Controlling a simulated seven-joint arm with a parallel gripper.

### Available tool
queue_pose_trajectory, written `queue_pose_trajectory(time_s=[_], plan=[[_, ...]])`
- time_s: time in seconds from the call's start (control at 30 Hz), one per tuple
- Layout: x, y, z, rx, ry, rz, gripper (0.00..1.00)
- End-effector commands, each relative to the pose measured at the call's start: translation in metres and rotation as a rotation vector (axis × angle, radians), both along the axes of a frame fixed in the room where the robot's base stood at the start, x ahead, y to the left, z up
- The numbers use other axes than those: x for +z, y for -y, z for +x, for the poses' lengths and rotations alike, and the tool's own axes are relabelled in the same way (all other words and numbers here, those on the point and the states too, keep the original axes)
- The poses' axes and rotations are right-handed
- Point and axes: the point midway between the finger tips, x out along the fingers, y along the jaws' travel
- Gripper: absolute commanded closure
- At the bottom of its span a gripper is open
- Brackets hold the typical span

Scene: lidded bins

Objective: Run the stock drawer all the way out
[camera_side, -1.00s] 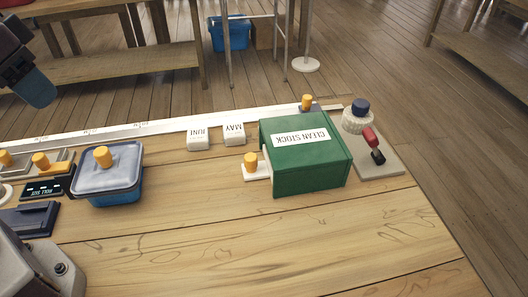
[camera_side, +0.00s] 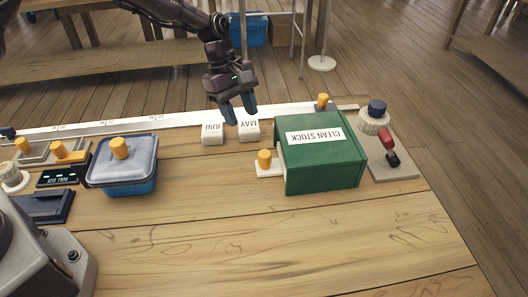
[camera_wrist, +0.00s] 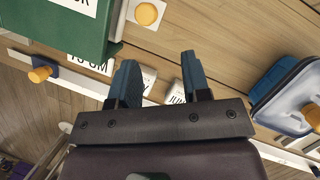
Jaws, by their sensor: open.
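The stock drawer unit is a green box (camera_side: 322,165) labelled CLEAN STOCK, at the right of the bench. A pale drawer front with a yellow knob (camera_side: 265,157) sticks out low on its left side. In the wrist view the green box (camera_wrist: 62,40) is at the upper left and the yellow knob (camera_wrist: 146,14) at the top. My gripper (camera_side: 240,113) is open and empty. In the side view it appears above the MAY and JUNI blocks, left of and higher than the knob. The inside of the drawer is hidden.
White blocks marked MAY (camera_side: 249,131) and JUNI (camera_side: 213,134) stand near a long ruler strip (camera_side: 150,127). A blue lidded bin (camera_side: 127,180) is to the left. A grey plate (camera_side: 391,170) with a red-handled switch is right of the box. The front bench is clear.

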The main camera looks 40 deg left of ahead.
Motion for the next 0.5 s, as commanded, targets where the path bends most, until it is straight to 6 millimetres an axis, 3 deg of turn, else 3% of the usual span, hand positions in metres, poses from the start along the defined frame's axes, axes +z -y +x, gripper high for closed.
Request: queue_pose_trajectory(time_s=[0.1,0.27,0.5], plan=[[0.015,0.004,0.014,0.138,-0.009,-0.024,0.56],[0.013,0.006,0.013,0.230,-0.051,-0.027,0.56],[-0.014,0.017,0.011,0.235,-0.057,-0.025,0.56]])
